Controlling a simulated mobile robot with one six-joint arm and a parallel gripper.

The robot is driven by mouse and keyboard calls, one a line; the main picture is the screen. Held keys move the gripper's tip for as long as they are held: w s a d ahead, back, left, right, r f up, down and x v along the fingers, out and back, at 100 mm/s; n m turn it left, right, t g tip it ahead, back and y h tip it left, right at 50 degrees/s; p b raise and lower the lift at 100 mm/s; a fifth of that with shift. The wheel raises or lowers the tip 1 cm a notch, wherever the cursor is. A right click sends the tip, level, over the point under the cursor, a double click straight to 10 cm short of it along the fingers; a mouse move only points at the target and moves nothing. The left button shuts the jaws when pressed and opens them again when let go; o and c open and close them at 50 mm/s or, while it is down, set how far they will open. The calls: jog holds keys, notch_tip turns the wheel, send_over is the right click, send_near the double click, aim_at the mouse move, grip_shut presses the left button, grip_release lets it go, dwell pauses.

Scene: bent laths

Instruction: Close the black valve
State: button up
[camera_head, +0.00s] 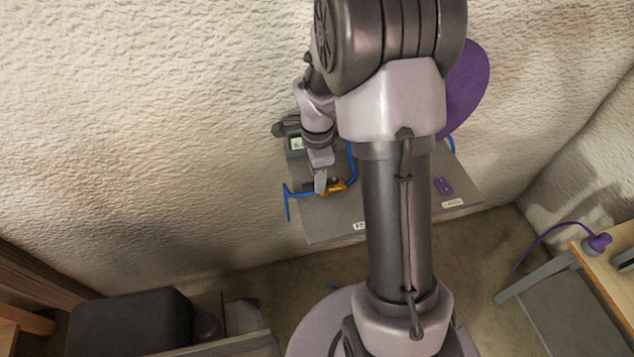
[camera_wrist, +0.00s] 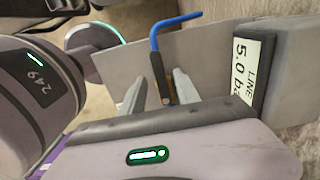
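The black valve shows in the wrist view as a narrow black handle (camera_wrist: 158,72) with a small brass-coloured part near its lower end. In the head view its orange-brass body (camera_head: 338,188) sits on a blue pipe (camera_head: 352,165) at the grey panel. My gripper (camera_head: 320,184) is right at the valve in the head view and partly covers it. In the wrist view my gripper (camera_wrist: 158,88) has its two fingers apart, with the black handle showing between them and a gap on the left side. Whether a finger touches the handle is unclear.
A grey gauge box with a "LINE 5.0" label (camera_wrist: 247,65) stands close to the right finger. The grey panel (camera_head: 335,222) also carries a purple part (camera_head: 443,186). A desk with a purple plug (camera_head: 598,242) is at right, a black box (camera_head: 130,322) at lower left.

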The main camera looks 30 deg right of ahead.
jog(key=shift+f, duration=0.45)
grip_shut()
dwell(1.1)
